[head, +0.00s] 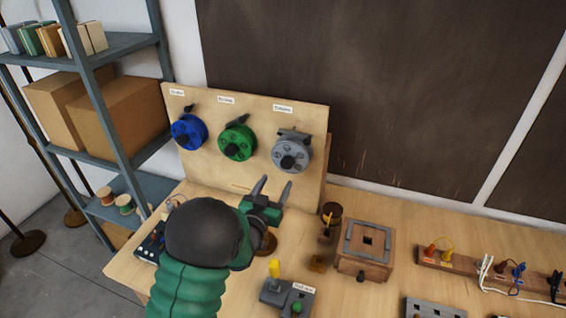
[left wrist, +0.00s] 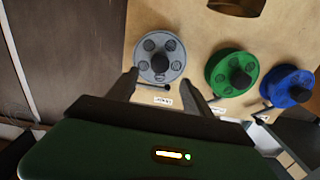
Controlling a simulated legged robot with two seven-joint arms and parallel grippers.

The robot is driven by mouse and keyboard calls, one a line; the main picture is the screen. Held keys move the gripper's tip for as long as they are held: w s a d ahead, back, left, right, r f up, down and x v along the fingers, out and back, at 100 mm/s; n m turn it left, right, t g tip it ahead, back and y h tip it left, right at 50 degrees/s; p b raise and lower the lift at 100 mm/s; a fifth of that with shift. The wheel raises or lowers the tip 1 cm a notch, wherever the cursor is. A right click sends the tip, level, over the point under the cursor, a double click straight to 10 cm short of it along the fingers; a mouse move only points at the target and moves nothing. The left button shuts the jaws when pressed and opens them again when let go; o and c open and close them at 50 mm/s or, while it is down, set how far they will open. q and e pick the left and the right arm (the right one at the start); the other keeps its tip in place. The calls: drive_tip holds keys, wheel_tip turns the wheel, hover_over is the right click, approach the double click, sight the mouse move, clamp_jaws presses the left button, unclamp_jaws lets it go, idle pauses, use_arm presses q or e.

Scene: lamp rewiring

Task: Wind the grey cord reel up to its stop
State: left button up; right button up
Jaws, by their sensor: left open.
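The grey cord reel (head: 292,153) is mounted at the right of an upright wooden board (head: 260,112), with a dark knob at its front. In the left wrist view the grey reel (left wrist: 160,54) shows beyond my fingers, its dark knob facing me. My left gripper (head: 272,188) is open and empty, below and in front of the grey reel and apart from it. In the left wrist view its two fingers (left wrist: 164,88) stand apart with the reel between and beyond them. My right gripper is not in view.
A green reel (head: 237,143) and a blue reel (head: 188,132) hang left of the grey one. A wooden box (head: 364,250), a grey switch block (head: 287,297) and a socket strip (head: 480,270) stand on the table. A shelf (head: 120,160) stands at the left.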

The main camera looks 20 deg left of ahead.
sight(286, 166)
use_arm(q)
drive_tip(key=w+p, duration=0.1)
drive_tip(key=w, duration=0.7)
drive_tip(key=shift+d+p, duration=0.1)
drive_tip(key=shift+p, duration=0.3)
drive_tip(key=shift+w, duration=0.4)
drive_tip(key=shift+f, duration=0.1)
clamp_jaws()
drive_tip(key=m+b, duration=0.2)
drive_tip(key=b, duration=0.1)
drive_tip(key=shift+f+b, duration=0.25)
drive_tip(key=shift+b, duration=0.05)
drive_tip(key=shift+r+m, duration=0.15)
drive_tip(key=shift+m, duration=0.15)
drive_tip(key=shift+r, duration=0.15)
